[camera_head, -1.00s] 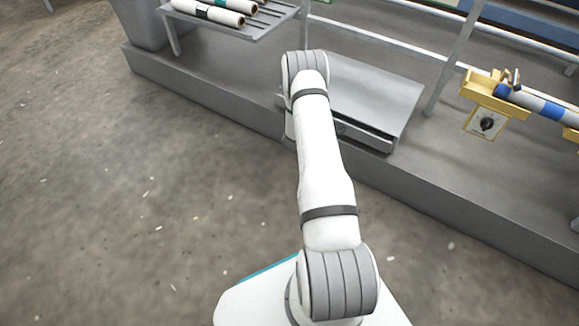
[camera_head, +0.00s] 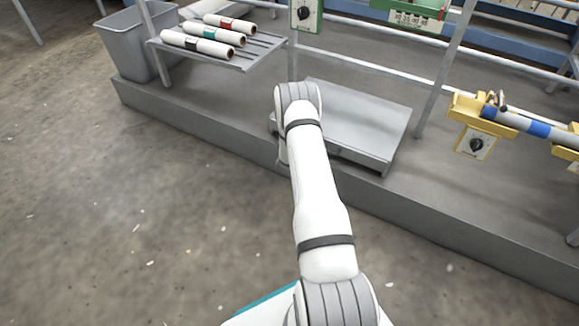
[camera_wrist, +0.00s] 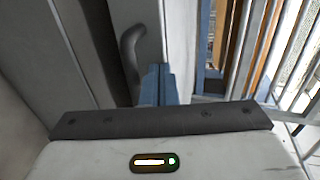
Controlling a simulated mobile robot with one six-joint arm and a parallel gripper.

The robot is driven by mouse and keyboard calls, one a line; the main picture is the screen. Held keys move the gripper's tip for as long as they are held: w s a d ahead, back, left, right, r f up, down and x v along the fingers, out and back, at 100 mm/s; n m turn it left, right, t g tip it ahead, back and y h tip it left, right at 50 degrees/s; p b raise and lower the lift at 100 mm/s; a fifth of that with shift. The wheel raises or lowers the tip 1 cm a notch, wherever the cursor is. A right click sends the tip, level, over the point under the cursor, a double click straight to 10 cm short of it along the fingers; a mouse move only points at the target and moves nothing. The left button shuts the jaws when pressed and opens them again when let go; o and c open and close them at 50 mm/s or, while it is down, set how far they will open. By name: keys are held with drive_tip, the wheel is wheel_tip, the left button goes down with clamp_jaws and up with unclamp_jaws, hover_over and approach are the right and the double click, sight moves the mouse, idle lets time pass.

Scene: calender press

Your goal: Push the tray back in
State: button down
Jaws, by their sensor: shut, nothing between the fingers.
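A flat grey tray unit (camera_head: 362,118) sits on the low grey plinth, right of my arm's far end in the head view. Its front lip faces me, and my arm covers its left part. In the wrist view a dark curved handle (camera_wrist: 131,50) stands on a pale grey face, just left of and beyond my fingers. My gripper (camera_wrist: 158,75) has its blue fingers shut together with nothing between them, beside the handle. I cannot tell whether they touch the face. My arm hides the fingers in the head view, and how far out the tray stands is unclear.
A shelf (camera_head: 255,55) holding white rolls (camera_head: 197,45) is at the upper left, beside a grey bin (camera_head: 125,45). A post (camera_head: 445,70) and a yellow bracket with a dial (camera_head: 475,140) stand right. Floor (camera_head: 140,200) at left is open.

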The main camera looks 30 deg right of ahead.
drive_tip(key=p+v, duration=0.4)
drive_tip(key=v, duration=0.9)
drive_tip(key=shift+a+f, duration=0.2)
drive_tip(key=shift+f, duration=0.15)
drive_tip(key=s+a+r+m+g+p, duration=0.1)
drive_tip(key=s+r+m+g+p, duration=0.45)
drive_tip(key=r, duration=0.75)
drive_tip(key=s+r+m+p, duration=0.2)
drive_tip(key=r+m+p, duration=0.2)
drive_tip(key=r+m, duration=0.7)
drive_tip(key=s+a+r+m+g+p, duration=0.1)
drive_tip(key=s+r+m+g+p, duration=0.3)
drive_tip(key=r, duration=1.2)
drive_tip(key=s+a+r+m+t+y+p, duration=0.1)
drive_tip(key=s+a+r+m+y+p, duration=0.3)
drive_tip(key=r, duration=0.5)
drive_tip(key=s+a+r+m+t+y+p, duration=0.2)
drive_tip(key=s+a+r+m+y+p, duration=0.2)
drive_tip(key=s+a+r+m+p, duration=0.4)
drive_tip(key=s+a+r+m+t+y+p, duration=0.1)
drive_tip(key=s+a+r+m+y+p, duration=0.3)
drive_tip(key=a+r+m, duration=0.6)
wheel_tip(320, 180, up, 2)
drive_tip(key=shift+s+r+p, duration=0.25)
drive_tip(key=shift+s+p, duration=0.8)
drive_tip(key=shift+s, duration=0.2)
drive_tip(key=shift+a, duration=0.1)
